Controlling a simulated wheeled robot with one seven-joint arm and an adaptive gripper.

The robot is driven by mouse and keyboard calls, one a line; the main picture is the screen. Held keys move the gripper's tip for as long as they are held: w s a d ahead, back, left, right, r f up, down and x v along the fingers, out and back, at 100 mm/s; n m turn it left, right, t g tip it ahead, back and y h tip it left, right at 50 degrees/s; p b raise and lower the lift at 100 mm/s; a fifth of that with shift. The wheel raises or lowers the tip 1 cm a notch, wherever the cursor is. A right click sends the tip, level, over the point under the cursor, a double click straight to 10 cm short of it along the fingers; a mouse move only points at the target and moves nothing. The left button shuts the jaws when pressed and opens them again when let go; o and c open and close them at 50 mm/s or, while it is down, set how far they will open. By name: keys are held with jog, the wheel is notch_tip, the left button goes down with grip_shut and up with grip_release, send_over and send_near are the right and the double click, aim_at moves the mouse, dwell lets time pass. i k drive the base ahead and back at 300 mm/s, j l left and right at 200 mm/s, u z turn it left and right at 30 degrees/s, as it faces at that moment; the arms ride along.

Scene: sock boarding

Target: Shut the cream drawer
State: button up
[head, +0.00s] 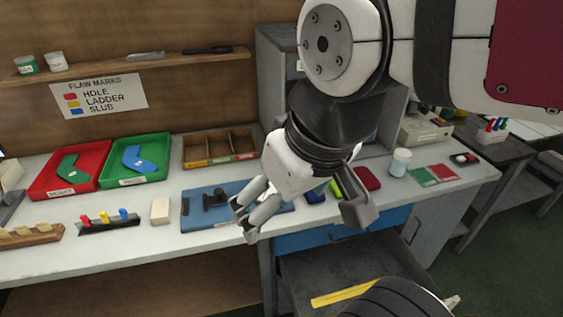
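An open drawer (318,276) with a dark grey inside sticks out below the bench top, under a shut blue drawer front (310,239). A yellow strip (344,295) lies in it. Its front panel is mostly hidden by a black ribbed part at the bottom edge, so I cannot confirm that it is cream. A small pale bit shows at the right of that part. My gripper (302,222) points down over the front of the bench, above and behind the open drawer. Its fingers are spread wide, and it seems to hold nothing.
On the bench top stand a red tray (45,193), a green tray (113,182), a wooden divided box (200,163), a blue mat (190,222) and a white-lidded jar (400,162). A grey cabinet is behind my arm. Dark floor lies open at the right.

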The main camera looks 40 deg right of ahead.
aim_at(307, 273)
jog(key=k+l+z, duration=0.15)
jog(key=k+l, duration=0.75)
jog(key=k+l+z, duration=0.25)
jog(key=z, duration=0.2)
